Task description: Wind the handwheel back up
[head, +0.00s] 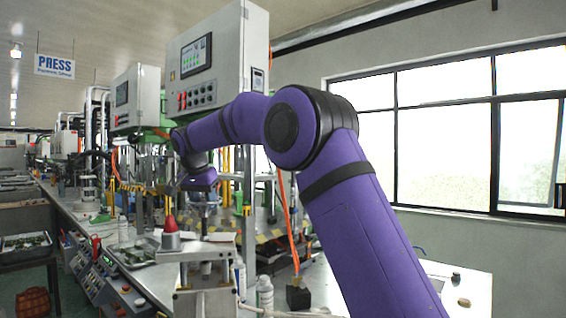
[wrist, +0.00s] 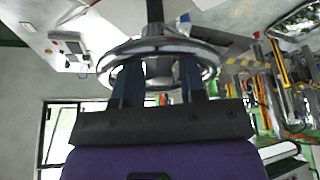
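The handwheel (wrist: 205,52) is a shiny chrome ring with a dark shaft rising from its middle in the wrist view. My gripper (wrist: 158,80) is right at the wheel, its two dark blue fingers spread apart on either side of the grey hub. The fingers overlap the near part of the rim; whether they touch the rim or hub is not clear. In the head view my arm reaches to the press in the middle, and the wheel is too small and covered to make out.
A grey control cabinet (head: 215,62) hangs above the work spot. Orange hoses and metal posts crowd the press. Windows line the right wall.

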